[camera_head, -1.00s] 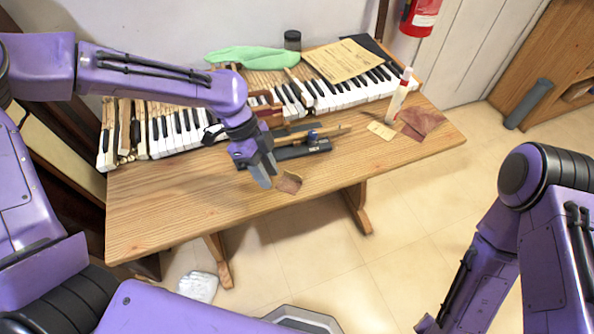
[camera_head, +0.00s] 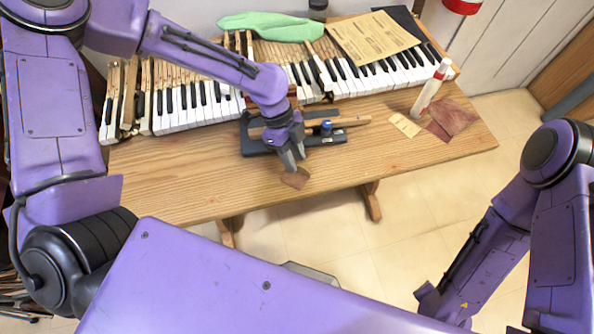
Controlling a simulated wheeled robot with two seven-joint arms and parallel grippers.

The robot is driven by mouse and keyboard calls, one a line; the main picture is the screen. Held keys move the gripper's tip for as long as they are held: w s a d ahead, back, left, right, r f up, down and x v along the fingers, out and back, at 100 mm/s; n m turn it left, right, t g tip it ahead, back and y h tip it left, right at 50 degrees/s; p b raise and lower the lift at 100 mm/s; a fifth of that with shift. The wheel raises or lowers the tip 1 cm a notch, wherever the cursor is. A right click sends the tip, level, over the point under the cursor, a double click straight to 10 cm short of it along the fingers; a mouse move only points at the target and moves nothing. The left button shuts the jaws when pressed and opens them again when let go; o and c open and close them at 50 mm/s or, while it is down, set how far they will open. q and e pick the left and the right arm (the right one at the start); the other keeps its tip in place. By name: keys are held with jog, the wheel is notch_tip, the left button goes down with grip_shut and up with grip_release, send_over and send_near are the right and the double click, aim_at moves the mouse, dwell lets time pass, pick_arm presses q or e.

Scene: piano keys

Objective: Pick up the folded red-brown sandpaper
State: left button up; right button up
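A larger red-brown sheet (camera_head: 455,116) lies flat at the right end of the table. My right arm is at the right, off the table, and its gripper does not show.
A dark tray (camera_head: 258,142) with tools lies just behind the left gripper. A white bottle (camera_head: 430,88) stands by a tan card (camera_head: 405,125) at the right. Piano keys (camera_head: 190,105) run along the back. The table's front left (camera_head: 160,180) is clear.

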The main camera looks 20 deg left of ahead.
aim_at(287, 178)
pick_arm(q)
jog(key=shift+s+d+f, duration=0.2)
jog(key=shift+f, duration=0.35)
grip_shut()
notch_tip(287, 178, up, 5)
jog(key=p, duration=0.5)
jog(key=shift+w+f, duration=0.1)
jog(key=shift+f, duration=0.05)
jog(key=s+a+r+p, duration=0.2)
jog(key=s+r+p, duration=0.6)
jog(key=s, duration=0.6)
jog(key=shift+r+p, duration=0.2)
jog(key=shift+p, duration=1.05)
